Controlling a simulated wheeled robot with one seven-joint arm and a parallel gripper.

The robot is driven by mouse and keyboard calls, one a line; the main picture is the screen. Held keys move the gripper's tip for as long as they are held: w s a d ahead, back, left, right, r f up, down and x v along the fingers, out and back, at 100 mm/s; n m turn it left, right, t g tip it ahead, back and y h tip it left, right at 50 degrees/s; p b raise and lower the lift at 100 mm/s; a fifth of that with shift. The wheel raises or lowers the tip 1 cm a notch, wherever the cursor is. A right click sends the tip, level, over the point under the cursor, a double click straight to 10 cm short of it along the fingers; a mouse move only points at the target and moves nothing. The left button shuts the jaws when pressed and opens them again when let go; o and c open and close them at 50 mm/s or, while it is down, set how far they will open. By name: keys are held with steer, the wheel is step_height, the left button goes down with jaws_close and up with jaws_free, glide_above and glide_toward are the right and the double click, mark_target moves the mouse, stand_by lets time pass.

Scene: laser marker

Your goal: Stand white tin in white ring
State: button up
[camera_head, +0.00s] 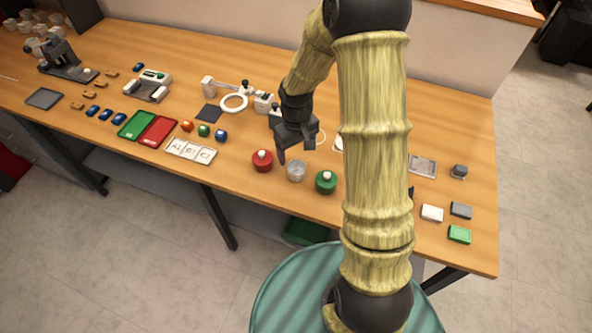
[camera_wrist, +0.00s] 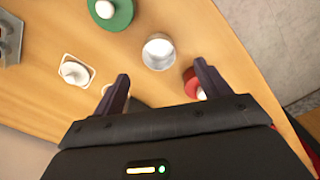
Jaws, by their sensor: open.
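The white tin (camera_head: 296,171), a pale, greyish round tin, stands on the table between a red tin (camera_head: 262,160) and a green tin (camera_head: 325,181). It also shows in the wrist view (camera_wrist: 158,52), just beyond and between the fingertips. My gripper (camera_head: 296,151) is open and empty, above and behind the tin in the head view. Its two fingers show spread apart in the wrist view (camera_wrist: 161,72). A white ring (camera_head: 233,102) shows by a small white fixture left of my gripper. Another pale arc right of the gripper is mostly hidden by my arm.
The red tin (camera_wrist: 191,84) and green tin (camera_wrist: 122,14) flank the white tin closely. A white square piece with a round knob (camera_wrist: 75,72) lies left. Wood is bare along the front edge.

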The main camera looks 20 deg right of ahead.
glide_toward(297, 169)
steer(key=shift+s+a+f, duration=0.2)
steer(key=shift+s+f, duration=0.3)
steer(key=shift+s, duration=0.1)
steer(key=shift+s+a+f, duration=0.2)
steer(key=shift+s+f, duration=0.25)
steer(key=shift+s, duration=0.1)
steer(key=shift+w+d+f+p, duration=0.1)
steer(key=shift+f+p, duration=1)
steer(key=shift+f, duration=1.5)
steer(key=c, duration=1.2)
steer(key=shift+r, duration=0.1)
step_height(297, 169, up, 10)
steer(key=shift+f+b, duration=0.1)
steer(key=shift+b, duration=0.7)
